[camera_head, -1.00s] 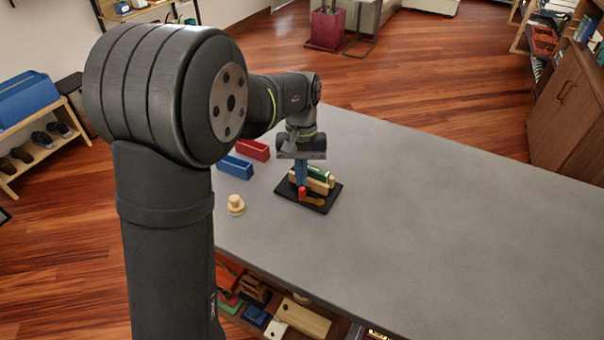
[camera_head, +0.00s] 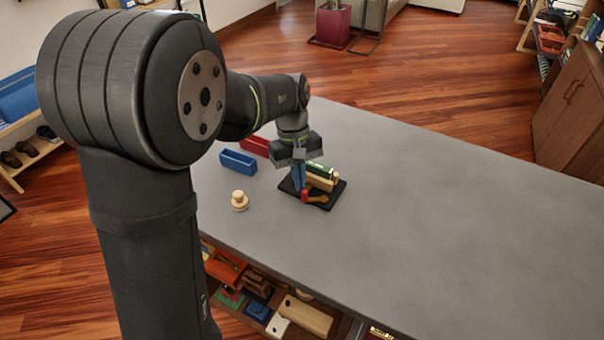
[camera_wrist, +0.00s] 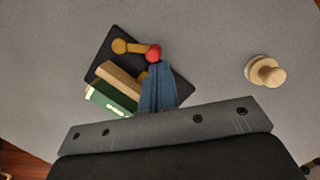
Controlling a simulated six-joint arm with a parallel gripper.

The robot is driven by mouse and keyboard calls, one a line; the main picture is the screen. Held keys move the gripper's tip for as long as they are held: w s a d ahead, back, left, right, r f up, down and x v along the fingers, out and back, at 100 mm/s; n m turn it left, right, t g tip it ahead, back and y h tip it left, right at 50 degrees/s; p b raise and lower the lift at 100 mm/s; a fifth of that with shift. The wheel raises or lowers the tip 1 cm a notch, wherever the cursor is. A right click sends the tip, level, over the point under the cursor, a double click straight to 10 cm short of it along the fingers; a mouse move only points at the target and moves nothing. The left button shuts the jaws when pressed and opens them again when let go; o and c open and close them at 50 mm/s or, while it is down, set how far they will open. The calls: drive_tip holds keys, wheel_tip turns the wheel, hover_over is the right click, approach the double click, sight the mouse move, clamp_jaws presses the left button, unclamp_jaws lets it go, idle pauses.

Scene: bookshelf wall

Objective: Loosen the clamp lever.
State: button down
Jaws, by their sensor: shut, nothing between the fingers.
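The clamp stands on a dark base plate (camera_head: 336,193) on the grey table. Its orange-yellow lever (camera_head: 318,199) has a red knob (camera_head: 305,195) at its left end. In the wrist view the lever (camera_wrist: 132,47) lies flat, with the red knob (camera_wrist: 153,54) at its right end. A green block (camera_head: 320,170) and a wooden block (camera_head: 322,183) stand side by side on the plate. My gripper (camera_head: 299,187) is shut and empty, its blue fingers pointing down. In the wrist view its fingertips (camera_wrist: 159,66) are right beside the knob; I cannot tell whether they touch.
A turned wooden knob-shaped piece (camera_head: 239,200) stands left of the plate. A blue bin (camera_head: 238,163) and a red bin (camera_head: 255,146) sit behind it, near the table's far left edge. The table (camera_head: 450,220) is clear to the right. A shelf below holds several items.

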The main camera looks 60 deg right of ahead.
drive_tip(key=n, duration=0.1)
drive_tip(key=a+n, duration=0.1)
drive_tip(key=n, duration=0.1)
drive_tip(key=shift+s+a+h, duration=0.25)
drive_tip(key=shift+a+h, duration=0.05)
drive_tip(key=n, duration=0.1)
drive_tip(key=a+n, duration=0.1)
drive_tip(key=shift+s+a+n+g+h, duration=0.1)
drive_tip(key=shift+s+n+g+h, duration=0.2)
drive_tip(key=shift+s+h, duration=0.1)
drive_tip(key=n, duration=0.2)
drive_tip(key=s+a+n, duration=0.1)
drive_tip(key=shift+s+a+n+h, duration=0.15)
drive_tip(key=shift+s+n+h, duration=0.05)
drive_tip(key=shift+n+h, duration=0.2)
drive_tip(key=shift+s+a, duration=0.15)
drive_tip(key=shift+s, duration=0.25)
drive_tip(key=v, duration=1)
drive_tip(key=shift+a, duration=0.15)
